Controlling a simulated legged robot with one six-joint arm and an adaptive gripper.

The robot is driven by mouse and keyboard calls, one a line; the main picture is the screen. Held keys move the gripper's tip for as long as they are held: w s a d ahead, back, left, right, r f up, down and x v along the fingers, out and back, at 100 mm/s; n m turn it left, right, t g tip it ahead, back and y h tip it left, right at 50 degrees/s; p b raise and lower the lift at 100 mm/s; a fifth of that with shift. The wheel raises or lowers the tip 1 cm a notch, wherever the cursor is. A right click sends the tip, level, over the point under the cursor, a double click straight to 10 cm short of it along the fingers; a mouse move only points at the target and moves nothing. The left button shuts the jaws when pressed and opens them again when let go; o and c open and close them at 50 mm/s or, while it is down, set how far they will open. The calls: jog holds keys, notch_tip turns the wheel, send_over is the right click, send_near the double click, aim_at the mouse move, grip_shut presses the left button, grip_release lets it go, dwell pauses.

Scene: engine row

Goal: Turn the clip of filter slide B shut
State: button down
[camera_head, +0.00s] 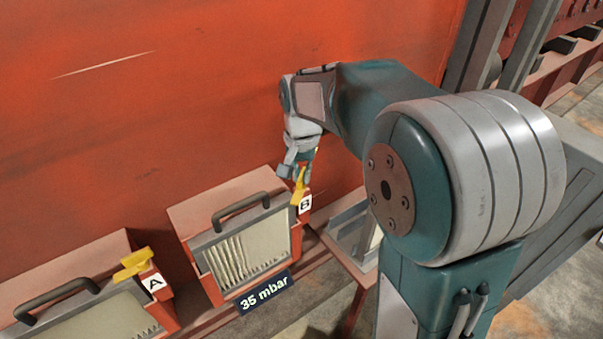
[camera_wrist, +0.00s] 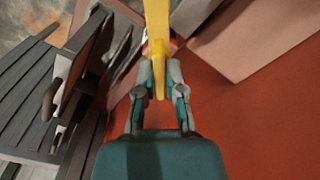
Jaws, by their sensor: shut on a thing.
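Filter slide B (camera_head: 241,258) sits in an orange housing with a dark handle on its top edge and pale pleats in its front. Its yellow clip (camera_head: 299,186) is at the housing's right side, just above the white B label (camera_head: 305,204). My gripper (camera_head: 298,170) reaches down from above and is shut on this clip. In the wrist view the yellow clip (camera_wrist: 157,30) runs between the two fingers of my gripper (camera_wrist: 159,80). The clip stands roughly upright in the head view, and the fingers partly hide it.
Slide A (camera_head: 85,318) with its yellow clip (camera_head: 133,263) and dark handle (camera_head: 55,293) is at the lower left. A 35 mbar sign (camera_head: 263,291) is below slide B. An orange wall (camera_head: 150,100) stands close behind. A grey tray-like part (camera_head: 352,232) lies right of B.

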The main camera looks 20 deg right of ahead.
jog(key=m, duration=0.4)
jog(key=shift+m, duration=1.9)
jog(key=c, duration=0.7)
grip_release()
jog(key=shift+a, duration=0.1)
jog(key=shift+c, duration=0.2)
jog(key=shift+r, duration=0.1)
notch_tip(320, 180, up, 12)
jog(key=shift+f, duration=0.2)
jog(key=shift+a, duration=0.1)
